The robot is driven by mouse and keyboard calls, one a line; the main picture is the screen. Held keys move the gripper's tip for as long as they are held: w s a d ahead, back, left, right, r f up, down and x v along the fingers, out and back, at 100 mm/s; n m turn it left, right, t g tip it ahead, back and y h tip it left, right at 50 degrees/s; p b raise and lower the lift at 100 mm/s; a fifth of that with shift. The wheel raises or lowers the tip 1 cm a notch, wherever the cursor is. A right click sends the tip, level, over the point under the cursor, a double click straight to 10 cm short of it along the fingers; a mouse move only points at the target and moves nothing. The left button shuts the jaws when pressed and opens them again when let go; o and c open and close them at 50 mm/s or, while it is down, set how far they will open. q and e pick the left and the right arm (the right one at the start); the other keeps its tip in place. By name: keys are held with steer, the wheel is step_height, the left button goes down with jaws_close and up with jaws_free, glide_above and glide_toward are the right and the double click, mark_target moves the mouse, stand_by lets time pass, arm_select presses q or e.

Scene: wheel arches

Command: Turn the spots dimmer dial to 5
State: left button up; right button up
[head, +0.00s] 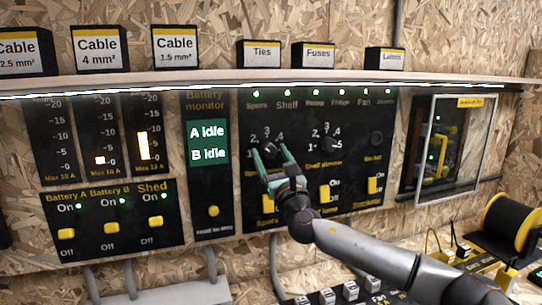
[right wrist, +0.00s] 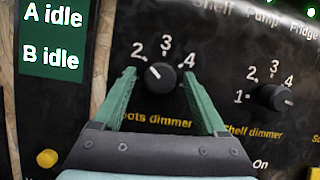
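The spots dimmer dial (right wrist: 160,78) is a small black round knob on the black panel, with 2, 3 and 4 printed around it. Its white mark points up and left, toward the 2. My right gripper (right wrist: 158,76) is open, with one green finger on each side of the dial; I cannot tell whether they touch it. The fingers cover the places beside the dial where 1 and 5 would be. In the head view the dial (head: 270,149) shows between the fingertips of the right gripper (head: 268,151). My left gripper is not in view.
The shelf dimmer dial (right wrist: 273,97) is close on the right, its mark pointing right and slightly down. Yellow rocker switches (head: 324,192) sit below. The battery monitor (head: 208,142) is on the left. A clear-framed cover (head: 452,150) stands out at the right.

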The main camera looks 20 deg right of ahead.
jaws_close()
stand_by(0.4)
